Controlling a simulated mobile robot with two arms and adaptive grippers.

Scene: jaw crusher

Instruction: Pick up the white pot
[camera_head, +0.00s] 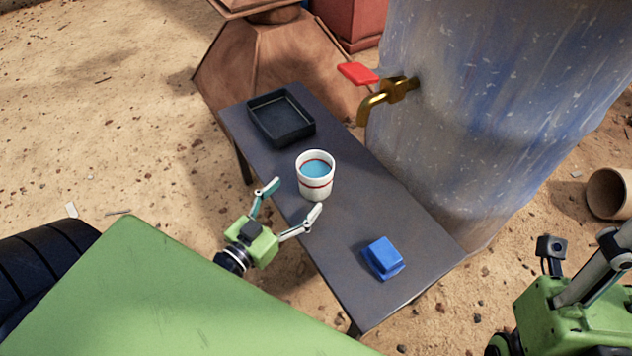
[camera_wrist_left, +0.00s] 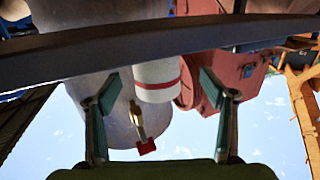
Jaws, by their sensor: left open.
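The white pot (camera_head: 316,188) stands upright on the dark table, with red bands around it and something blue inside. My left gripper (camera_head: 292,200) is open at the table's near-left edge, its two fingers spread and pointing toward the pot. The pot appears beyond the fingertips, and I see no grip on it. In the left wrist view, which looks inverted, the pot (camera_wrist_left: 157,72) shows centrally between the open fingers (camera_wrist_left: 159,92). My right gripper (camera_head: 592,275) is partly in view at the lower right, cut by the frame, away from the table.
The dark table (camera_head: 350,240) also holds a black tray (camera_head: 281,117) behind the pot and a blue block-like object (camera_head: 383,258) in front. A large metal tank (camera_head: 480,120) with a brass tap (camera_head: 385,96) and red handle rises beside the table. A brown pot (camera_head: 607,193) lies on the sand.

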